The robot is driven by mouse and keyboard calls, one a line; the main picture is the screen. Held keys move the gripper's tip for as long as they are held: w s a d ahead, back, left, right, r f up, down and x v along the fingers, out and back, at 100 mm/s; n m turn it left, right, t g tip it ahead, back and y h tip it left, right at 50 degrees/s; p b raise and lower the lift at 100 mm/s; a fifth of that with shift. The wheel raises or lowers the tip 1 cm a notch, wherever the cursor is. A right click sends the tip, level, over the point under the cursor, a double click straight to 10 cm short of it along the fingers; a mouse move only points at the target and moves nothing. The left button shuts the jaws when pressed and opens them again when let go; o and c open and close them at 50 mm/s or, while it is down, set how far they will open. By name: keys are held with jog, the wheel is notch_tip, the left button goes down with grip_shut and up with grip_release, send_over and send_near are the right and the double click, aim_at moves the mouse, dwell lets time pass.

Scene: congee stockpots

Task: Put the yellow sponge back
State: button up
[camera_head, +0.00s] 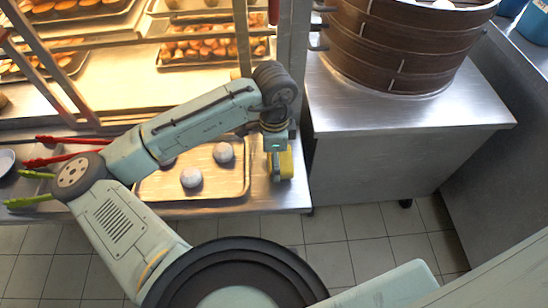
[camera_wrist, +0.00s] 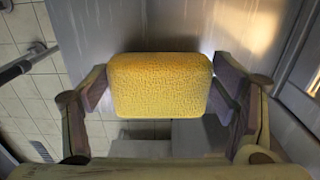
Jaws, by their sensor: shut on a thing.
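My gripper (camera_wrist: 165,92) is shut on the yellow sponge (camera_wrist: 158,84), with a finger pad against each end in the wrist view. In the head view the sponge (camera_head: 286,162) shows just below my gripper (camera_head: 278,160), at the right end of the steel counter, beside the tray. The wrist camera shows the sponge's broad face. I cannot tell whether the sponge touches the counter.
A tray (camera_head: 215,190) with several pale round buns lies left of the sponge. Red tongs (camera_head: 60,160) and green tongs (camera_head: 30,200) lie at the left. A large wooden steamer (camera_head: 395,50) stands on the steel cabinet (camera_head: 420,105) at the right. A rack upright (camera_head: 297,45) stands behind my gripper.

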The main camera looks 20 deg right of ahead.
jog(key=shift+f, duration=0.8)
jog(key=shift+f, duration=0.2)
jog(key=o, duration=1.1)
jog(key=shift+o, duration=0.2)
notch_tip(320, 180, up, 12)
jog(key=shift+r, duration=0.25)
